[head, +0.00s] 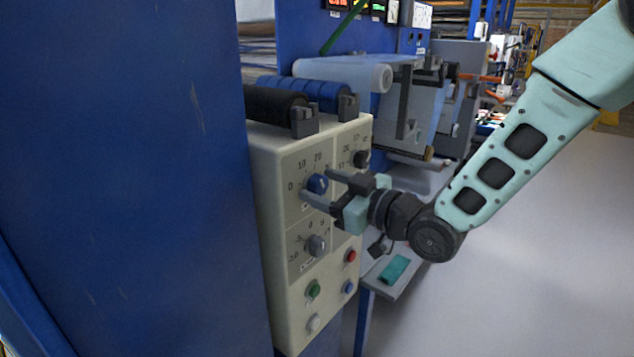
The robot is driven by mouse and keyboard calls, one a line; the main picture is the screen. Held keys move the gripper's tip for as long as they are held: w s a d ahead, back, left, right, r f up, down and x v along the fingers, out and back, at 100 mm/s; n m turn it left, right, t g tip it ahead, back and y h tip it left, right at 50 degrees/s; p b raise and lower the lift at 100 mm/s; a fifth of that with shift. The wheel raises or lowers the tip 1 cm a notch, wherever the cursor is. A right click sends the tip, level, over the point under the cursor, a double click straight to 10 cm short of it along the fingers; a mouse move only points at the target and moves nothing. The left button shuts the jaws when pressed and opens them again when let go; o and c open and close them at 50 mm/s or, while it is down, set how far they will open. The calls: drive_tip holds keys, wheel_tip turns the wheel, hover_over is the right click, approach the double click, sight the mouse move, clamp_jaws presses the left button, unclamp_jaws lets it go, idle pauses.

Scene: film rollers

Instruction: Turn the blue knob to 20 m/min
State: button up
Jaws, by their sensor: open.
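The blue knob (317,183) sits at the upper left of the cream control panel (272,172), in the head view. A printed scale around it shows 0 at left, 10 at upper left and 20 at the top right. The knob's pointer mark is too small to read. My gripper (318,187) is open, with its two fingers reaching toward the panel, one above right of the blue knob and one below it. I cannot tell whether either finger touches the knob. The fingers hide the lower and right part of its scale.
A grey knob (315,245) lies below and a dark knob (361,158) to the upper right. Green (313,289), red (351,256), blue (349,287) and white (314,323) buttons are lower down. Rollers (305,90) sit above the panel. The floor at right is clear.

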drive_tip(key=c, duration=1)
drive_tip(key=shift+m, duration=0.3)
drive_tip(key=m, duration=0.4)
drive_tip(key=shift+d, duration=0.1)
drive_tip(key=m+p, duration=0.1)
drive_tip(key=m, duration=0.4)
drive_tip(key=shift+p, duration=0.4)
drive_tip(key=o, duration=1)
